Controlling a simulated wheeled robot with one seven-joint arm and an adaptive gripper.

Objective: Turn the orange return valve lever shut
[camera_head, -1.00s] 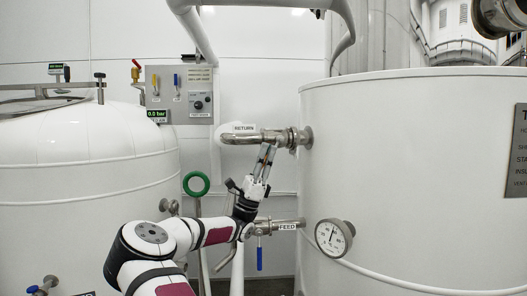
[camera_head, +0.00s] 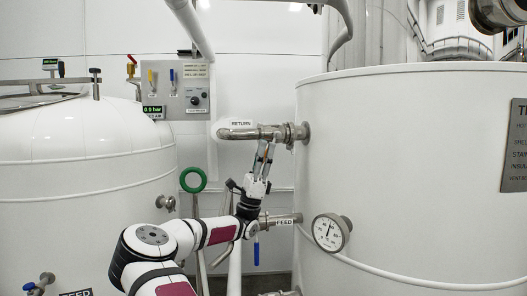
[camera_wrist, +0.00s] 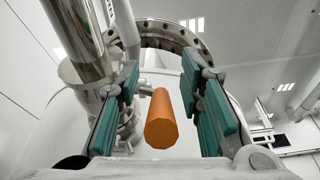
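The orange return valve lever (camera_wrist: 161,120) shows end-on in the wrist view, between the two green-padded fingers of my gripper (camera_wrist: 160,78). There is a visible gap on both sides, so the fingers are open around the lever and look apart from it. In the head view my gripper (camera_head: 264,152) points up just under the RETURN pipe (camera_head: 262,132), which runs into the right tank. There the fingers mostly hide the lever, and its angle is hard to tell.
The FEED pipe (camera_head: 282,219) with a blue lever (camera_head: 256,252) lies below my gripper. A dial gauge (camera_head: 331,232) sits on the large right tank (camera_head: 420,180). A green ring handle (camera_head: 193,179) stands left. A control panel (camera_head: 177,92) is behind the left tank (camera_head: 80,165).

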